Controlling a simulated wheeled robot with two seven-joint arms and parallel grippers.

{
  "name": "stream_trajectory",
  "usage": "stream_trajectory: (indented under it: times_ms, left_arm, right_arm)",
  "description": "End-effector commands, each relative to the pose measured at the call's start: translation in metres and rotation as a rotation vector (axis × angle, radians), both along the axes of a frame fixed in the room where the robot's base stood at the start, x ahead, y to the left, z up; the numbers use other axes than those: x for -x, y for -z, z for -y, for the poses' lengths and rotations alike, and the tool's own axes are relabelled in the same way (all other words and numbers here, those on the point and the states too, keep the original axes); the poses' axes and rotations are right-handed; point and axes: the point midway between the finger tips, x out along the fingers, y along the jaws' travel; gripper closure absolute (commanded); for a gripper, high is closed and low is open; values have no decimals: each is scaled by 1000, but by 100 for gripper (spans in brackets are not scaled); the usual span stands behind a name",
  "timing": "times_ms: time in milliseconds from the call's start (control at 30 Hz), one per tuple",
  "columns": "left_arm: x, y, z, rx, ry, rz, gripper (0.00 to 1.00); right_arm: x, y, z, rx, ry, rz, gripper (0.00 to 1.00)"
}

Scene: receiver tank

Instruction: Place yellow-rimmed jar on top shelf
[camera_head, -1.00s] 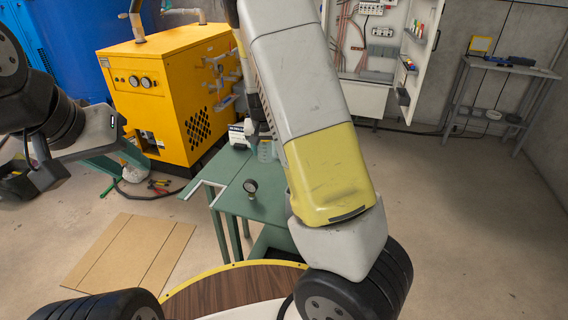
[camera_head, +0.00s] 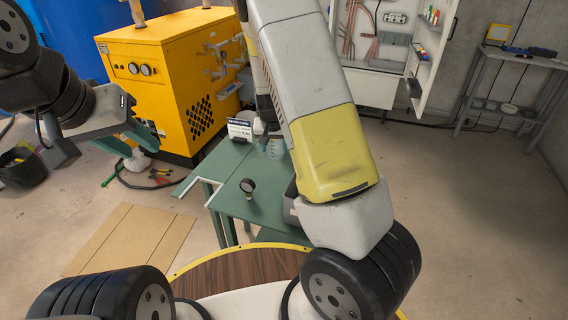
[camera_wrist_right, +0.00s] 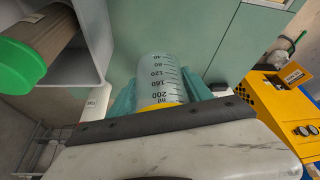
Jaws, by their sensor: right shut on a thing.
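The jar (camera_wrist_right: 163,82) shows in the right wrist view as a clear cylinder with a printed scale and a yellow band at its near end. The teal fingers of my right gripper (camera_wrist_right: 165,92) are shut on its sides. In the head view the jar (camera_head: 275,149) shows only partly, beside my right arm over the green bench (camera_head: 243,205); the right gripper (camera_head: 268,138) is mostly hidden there. My left gripper (camera_head: 128,140) is at the left, empty as far as I see, away from the bench; its finger gap is unclear. I cannot make out which surface is the top shelf.
A yellow machine (camera_head: 172,85) stands behind. A green-capped cylinder (camera_wrist_right: 40,50) sits in a pale square-walled holder (camera_wrist_right: 93,40). Cardboard (camera_head: 130,240) lies on the floor.

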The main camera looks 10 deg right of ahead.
Motion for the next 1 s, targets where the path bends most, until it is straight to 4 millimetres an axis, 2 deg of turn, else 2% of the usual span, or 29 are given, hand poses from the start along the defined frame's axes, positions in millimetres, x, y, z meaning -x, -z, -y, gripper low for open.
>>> stream_trajectory:
  times_ms: [33,167,433,667,867,1000]
  left_arm:
    - [0,0,0,0,0,0,64]
    - [0,0,0,0,0,0,64]
    - [0,0,0,0,0,0,64]
    - [0,0,0,0,0,0,64]
    - [0,0,0,0,0,0,64]
    - [0,0,0,0,0,0,64]
  right_arm:
    - [1,10,1,1,2,-4,82]
    - [1,24,1,2,1,-4,82]
    - [1,73,1,1,1,-3,82]
    - [0,91,1,2,0,-2,82]
    - [1,119,1,1,1,-2,82]
    - [0,121,0,1,-1,1,82]
